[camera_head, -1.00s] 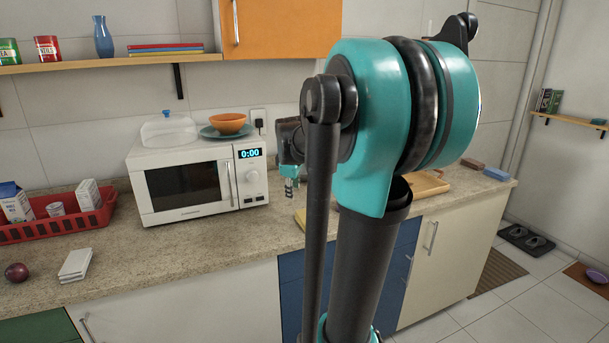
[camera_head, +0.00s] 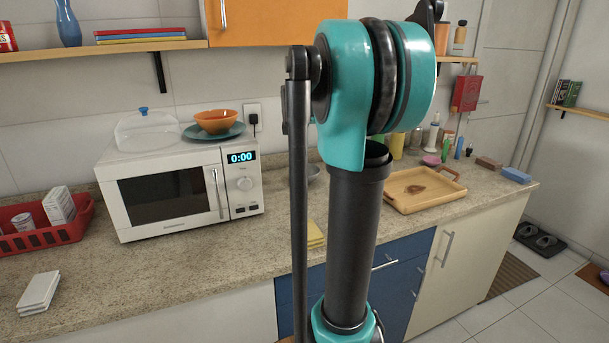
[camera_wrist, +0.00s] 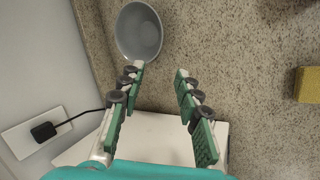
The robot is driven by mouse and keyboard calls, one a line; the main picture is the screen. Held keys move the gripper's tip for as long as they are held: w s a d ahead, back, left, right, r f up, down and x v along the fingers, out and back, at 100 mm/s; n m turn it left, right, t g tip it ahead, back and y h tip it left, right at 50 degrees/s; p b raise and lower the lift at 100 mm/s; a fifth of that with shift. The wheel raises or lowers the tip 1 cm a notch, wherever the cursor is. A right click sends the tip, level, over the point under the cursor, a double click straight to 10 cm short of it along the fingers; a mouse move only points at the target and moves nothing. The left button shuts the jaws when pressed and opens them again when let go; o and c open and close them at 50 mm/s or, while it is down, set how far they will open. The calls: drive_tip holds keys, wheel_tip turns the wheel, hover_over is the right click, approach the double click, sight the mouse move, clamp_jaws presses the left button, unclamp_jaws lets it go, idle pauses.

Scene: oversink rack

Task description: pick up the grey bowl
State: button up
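The grey bowl (camera_wrist: 140,32) stands upright and empty on the speckled counter at the top of the wrist view. In the head view only a small part of the grey bowl (camera_head: 314,171) shows, right of the microwave, and my arm hides the rest. My gripper (camera_wrist: 158,73) is open with nothing between its fingers. In the wrist picture its fingertips are just below the bowl, with the left fingertip close to the bowl's lower rim. I cannot tell its height above the bowl. In the head view my gripper is hidden behind my arm.
The white microwave (camera_head: 167,192) stands left of the bowl, bearing an orange bowl (camera_head: 216,121) on a teal plate and a clear cover. A wall socket with a plug (camera_wrist: 43,131) is near my gripper. A yellow sponge (camera_wrist: 308,85) and wooden tray (camera_head: 408,199) are right.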

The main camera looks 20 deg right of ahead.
approach(302, 177)
drive_tip(key=x, duration=0.5)
drive_tip(key=shift+w, duration=0.25)
drive_tip(key=shift+x, duration=2.8)
drive_tip(key=shift+s+d, duration=0.1)
drive_tip(key=shift+s, duration=0.05)
drive_tip(key=shift+c, duration=0.3)
clamp_jaws()
